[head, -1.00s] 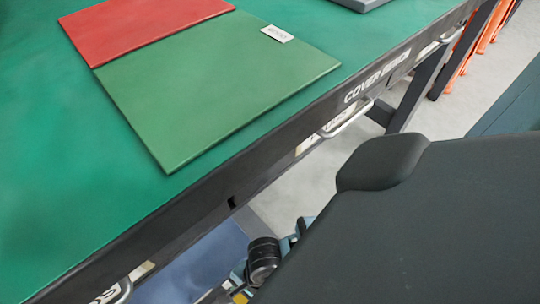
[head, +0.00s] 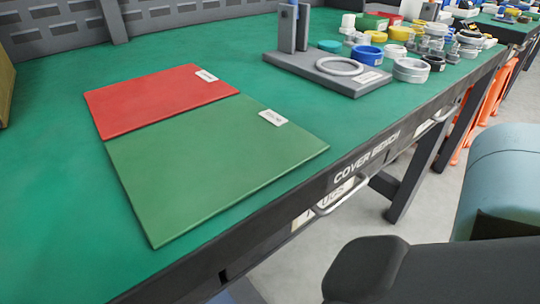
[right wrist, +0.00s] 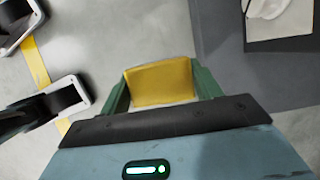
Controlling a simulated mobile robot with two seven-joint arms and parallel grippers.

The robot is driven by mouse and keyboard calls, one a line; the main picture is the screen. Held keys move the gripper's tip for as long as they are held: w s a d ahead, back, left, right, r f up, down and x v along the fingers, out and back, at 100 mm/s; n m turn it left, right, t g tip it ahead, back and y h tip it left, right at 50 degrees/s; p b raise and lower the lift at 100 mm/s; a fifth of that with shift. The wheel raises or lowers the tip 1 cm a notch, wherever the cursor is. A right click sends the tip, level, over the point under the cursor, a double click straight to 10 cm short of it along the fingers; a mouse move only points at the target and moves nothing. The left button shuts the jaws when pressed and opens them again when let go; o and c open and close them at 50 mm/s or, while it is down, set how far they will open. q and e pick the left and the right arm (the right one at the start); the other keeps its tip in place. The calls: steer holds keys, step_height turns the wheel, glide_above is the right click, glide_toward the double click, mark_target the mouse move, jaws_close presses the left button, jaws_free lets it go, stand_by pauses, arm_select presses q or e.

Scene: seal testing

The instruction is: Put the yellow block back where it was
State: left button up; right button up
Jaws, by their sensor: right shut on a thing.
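The yellow block (right wrist: 160,83) shows in the right wrist view between the two green fingers of my right gripper (right wrist: 162,88). The gripper is shut on it, above the grey floor. The block is out of sight in the head view. The head view shows the cover bench with a red mat (head: 160,100) and a green mat (head: 215,160) side by side on its green top (head: 55,200). Each mat has a small white label, and both mats are bare. My left gripper is not in view.
A grey fixture (head: 325,80) with a ring on its base stands farther along the bench. Drawer handles (head: 340,195) jut from the front edge. The bench left of the mats is clear.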

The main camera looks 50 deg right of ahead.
steer(key=w+d+b, duration=0.1)
steer(key=w+d, duration=0.2)
steer(key=w+d+f+b, duration=0.1)
steer(key=w+d+b, duration=0.1)
steer(key=w+d, duration=0.1)
steer(key=w+d+b, duration=0.2)
steer(key=w+d, duration=0.1)
steer(key=w, duration=0.1)
steer(key=shift+w+d+f, duration=0.2)
steer(key=shift+w+f, duration=0.05)
steer(key=shift+w, duration=0.05)
steer(key=shift+w+d, duration=0.25)
steer(key=shift+d, duration=0.05)
step_height(320, 180, down, 3)
steer(key=b, duration=0.3)
steer(key=shift+a, duration=0.1)
steer(key=shift+f, duration=0.2)
steer(key=shift+f, duration=0.1)
steer(key=o, duration=1.1)
steer(key=p+v, duration=0.5)
steer(key=v, duration=0.7)
steer(key=shift+p, duration=0.35)
